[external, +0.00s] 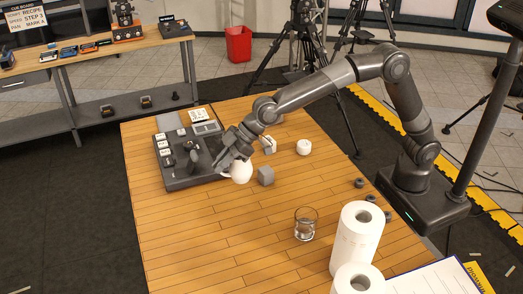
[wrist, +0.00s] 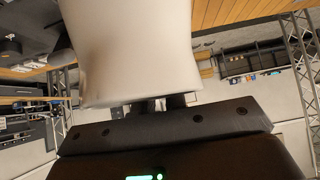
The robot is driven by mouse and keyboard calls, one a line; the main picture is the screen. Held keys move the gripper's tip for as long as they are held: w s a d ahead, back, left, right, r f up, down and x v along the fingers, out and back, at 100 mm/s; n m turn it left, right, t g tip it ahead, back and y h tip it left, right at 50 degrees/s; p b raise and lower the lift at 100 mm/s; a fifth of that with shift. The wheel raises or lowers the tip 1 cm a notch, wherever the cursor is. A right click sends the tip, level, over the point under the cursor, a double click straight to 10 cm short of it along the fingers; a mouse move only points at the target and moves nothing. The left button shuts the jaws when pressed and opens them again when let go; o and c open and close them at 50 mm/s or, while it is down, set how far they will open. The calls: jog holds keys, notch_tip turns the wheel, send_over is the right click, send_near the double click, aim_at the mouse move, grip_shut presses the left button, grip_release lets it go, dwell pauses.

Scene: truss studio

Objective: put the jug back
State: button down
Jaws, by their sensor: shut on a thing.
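A white jug (external: 239,172) is at my gripper (external: 228,163) near the front right edge of the dark grey console on the wooden table. My gripper is shut on the jug. In the wrist view the jug (wrist: 135,50) fills the upper middle, right in front of my gripper (wrist: 160,103). The fingertips are mostly hidden behind the jug. I cannot tell whether the jug touches the table.
The dark grey console (external: 190,182) carries several white-labelled pieces. Paper rolls (external: 357,238) stand at the front right. The table's front left is clear.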

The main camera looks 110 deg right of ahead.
jog(key=shift+w+a+f, duration=0.9)
jog(key=shift+a+f, duration=0.4)
jog(key=shift+f, duration=0.35)
jog(key=shift+w+a+f, duration=0.9)
jog(key=shift+a+f, duration=0.35)
jog(key=shift+f, duration=0.45)
jog(key=shift+w+a+f, duration=0.9)
jog(key=shift+a+f, duration=0.4)
jog(key=shift+f, duration=0.35)
jog(key=c, duration=1.5)
grip_release()
jog(key=shift+f, duration=0.2)
